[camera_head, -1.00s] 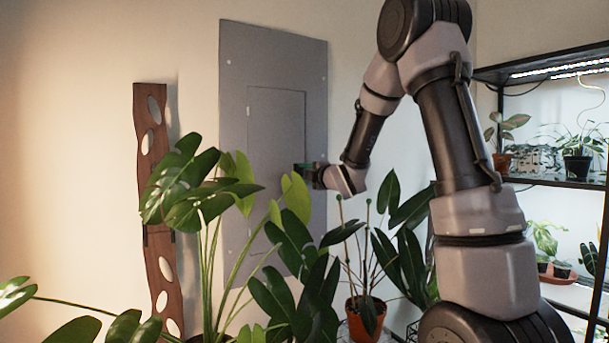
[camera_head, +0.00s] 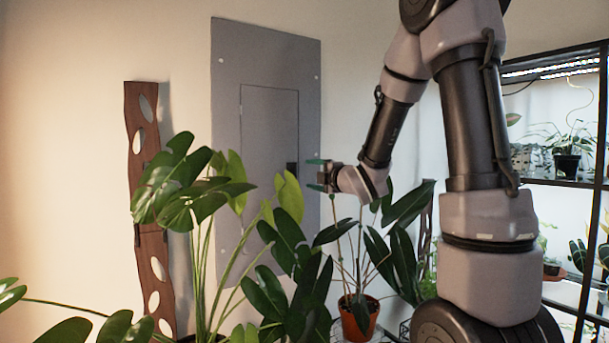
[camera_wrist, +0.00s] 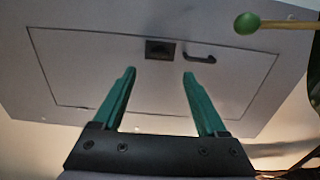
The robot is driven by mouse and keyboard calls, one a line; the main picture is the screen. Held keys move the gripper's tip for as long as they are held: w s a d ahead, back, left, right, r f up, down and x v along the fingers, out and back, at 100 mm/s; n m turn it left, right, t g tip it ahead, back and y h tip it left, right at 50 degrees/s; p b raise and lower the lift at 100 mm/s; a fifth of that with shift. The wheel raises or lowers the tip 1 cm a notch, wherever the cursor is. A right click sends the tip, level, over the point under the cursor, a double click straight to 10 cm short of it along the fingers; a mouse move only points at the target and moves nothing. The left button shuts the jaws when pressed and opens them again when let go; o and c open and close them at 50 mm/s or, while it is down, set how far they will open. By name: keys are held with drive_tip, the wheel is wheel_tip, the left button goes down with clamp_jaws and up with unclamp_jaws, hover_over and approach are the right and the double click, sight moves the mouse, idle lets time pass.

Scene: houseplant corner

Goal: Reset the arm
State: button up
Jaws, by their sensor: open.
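My gripper (camera_head: 315,175) is open and empty, with green fingers pointing left toward the grey panel. In the wrist view, my gripper (camera_wrist: 157,100) shows its two fingers spread apart, with nothing between them. The grey electrical panel (camera_head: 228,110) is mounted on the wall, and its door (camera_head: 268,130) looks shut. A dark latch (camera_head: 292,168) sits at the door's right edge. The wrist view also shows the latch (camera_wrist: 160,49) and a dark handle (camera_wrist: 199,58) beside it. My gripper appears apart from the panel.
A large-leaved plant (camera_head: 180,190) stands in front of the panel. A plant in an orange pot (camera_head: 358,318) stands below my gripper. A green-tipped stake (camera_wrist: 248,23) is close in the wrist view. A black shelf (camera_head: 560,182) with plants is at the right.

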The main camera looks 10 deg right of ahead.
drive_tip(key=shift+s+d, duration=0.25)
drive_tip(key=shift+s, duration=0.45)
drive_tip(key=s+d+r+m+g+h, duration=0.1)
drive_tip(key=s+d+m+g+h, duration=0.45)
drive_tip(key=s+m, duration=0.65)
drive_tip(key=s+a+f+m+g+y, duration=0.2)
drive_tip(key=s+a+m+g, duration=0.1)
drive_tip(key=s+m, duration=1)
drive_tip(key=s+g, duration=0.1)
drive_tip(key=s, duration=0.3)
drive_tip(key=shift+s+a+f+m, duration=0.2)
drive_tip(key=shift+f+m, duration=0.1)
drive_tip(key=shift+m, duration=0.1)
drive_tip(key=shift+g, duration=0.25)
